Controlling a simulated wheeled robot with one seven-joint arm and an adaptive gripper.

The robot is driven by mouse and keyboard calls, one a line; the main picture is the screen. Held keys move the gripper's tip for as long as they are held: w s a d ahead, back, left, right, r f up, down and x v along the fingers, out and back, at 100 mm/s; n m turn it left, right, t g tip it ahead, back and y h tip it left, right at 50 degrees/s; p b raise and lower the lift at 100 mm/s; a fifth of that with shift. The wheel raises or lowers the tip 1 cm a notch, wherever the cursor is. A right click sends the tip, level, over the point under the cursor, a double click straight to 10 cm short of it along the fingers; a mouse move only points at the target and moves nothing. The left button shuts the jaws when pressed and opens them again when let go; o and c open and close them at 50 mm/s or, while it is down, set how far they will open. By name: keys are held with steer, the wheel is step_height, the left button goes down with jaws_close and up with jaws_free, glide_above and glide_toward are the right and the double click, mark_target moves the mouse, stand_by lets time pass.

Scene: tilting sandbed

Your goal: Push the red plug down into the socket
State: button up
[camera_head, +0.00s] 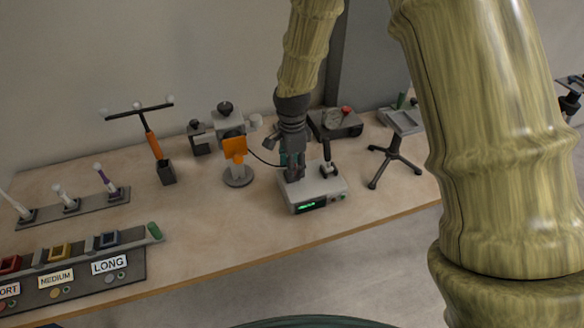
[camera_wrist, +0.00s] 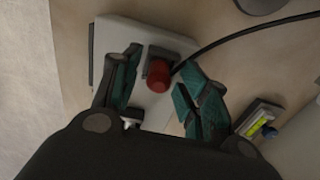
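The red plug (camera_wrist: 158,75) shows in the wrist view between my gripper's two fingers, with a gap on either side. It sits over the light grey box (camera_wrist: 113,38), and a black cable (camera_wrist: 225,42) runs near it to the upper right. My gripper (camera_wrist: 160,68) is open, its teal-padded fingers spread around the plug. In the head view my gripper (camera_head: 292,175) points down over the left part of the grey box (camera_head: 322,190), which has a green display. The plug is hidden there behind the gripper. The socket is mostly hidden beneath the plug, so the plug's depth is unclear.
A black lever (camera_head: 327,155) stands on the box right of my gripper. An orange-plated stand (camera_head: 235,150) is close on the left. A small tripod stand (camera_head: 392,160) is to the right. A dark device with a red knob (camera_head: 335,123) is behind.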

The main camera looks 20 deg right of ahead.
step_height(320, 180, up, 11)
steer(key=shift+f, duration=0.15)
